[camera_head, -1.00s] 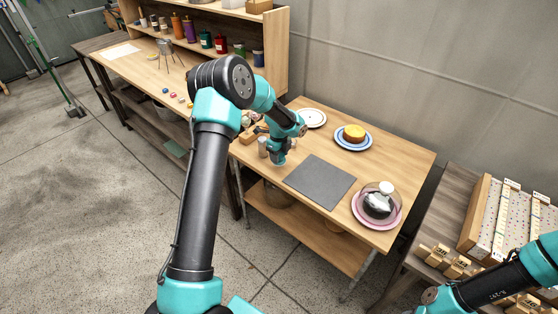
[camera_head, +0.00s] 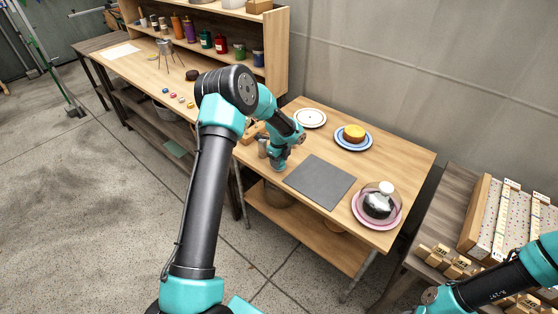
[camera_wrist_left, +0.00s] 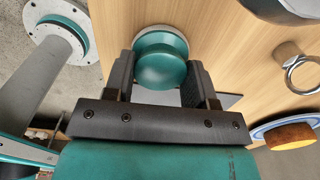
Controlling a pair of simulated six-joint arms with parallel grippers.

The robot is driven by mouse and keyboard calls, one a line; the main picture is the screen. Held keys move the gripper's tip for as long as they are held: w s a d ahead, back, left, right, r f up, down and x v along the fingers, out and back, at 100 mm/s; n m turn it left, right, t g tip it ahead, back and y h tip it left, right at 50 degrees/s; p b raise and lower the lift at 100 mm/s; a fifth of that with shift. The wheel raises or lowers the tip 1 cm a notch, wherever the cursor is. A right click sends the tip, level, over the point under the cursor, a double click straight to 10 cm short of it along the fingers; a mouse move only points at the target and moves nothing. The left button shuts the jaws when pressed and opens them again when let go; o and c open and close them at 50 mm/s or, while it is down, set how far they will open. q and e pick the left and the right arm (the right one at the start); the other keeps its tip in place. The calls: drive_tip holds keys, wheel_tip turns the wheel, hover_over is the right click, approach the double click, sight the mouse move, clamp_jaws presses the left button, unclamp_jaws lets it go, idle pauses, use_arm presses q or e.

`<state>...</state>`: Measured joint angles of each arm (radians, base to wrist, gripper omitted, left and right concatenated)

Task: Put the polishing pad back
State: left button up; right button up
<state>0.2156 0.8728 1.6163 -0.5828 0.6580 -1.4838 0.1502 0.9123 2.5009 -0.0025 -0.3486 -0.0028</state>
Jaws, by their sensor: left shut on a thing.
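The polishing pad shows in the left wrist view as a round teal knob (camera_wrist_left: 162,68) on a pale disc. My left gripper (camera_wrist_left: 160,82) has one finger on each side of it and is shut on it. In the head view the left gripper (camera_head: 278,165) points down at the near left part of the small wooden table (camera_head: 320,217), left of the grey mat (camera_head: 320,182). The pad is hardly visible there, and I cannot tell whether it touches the tabletop. My right gripper is out of view; only part of its arm shows at lower right.
A small wooden item and a cylinder (camera_head: 263,148) are close beside the gripper.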

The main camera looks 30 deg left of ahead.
use_arm(q)
drive_tip(key=o, duration=0.9)
drive_tip(key=shift+f, duration=0.1)
wheel_tip(320, 180, up, 12)
drive_tip(key=shift+r, duration=0.15)
idle(0.7)
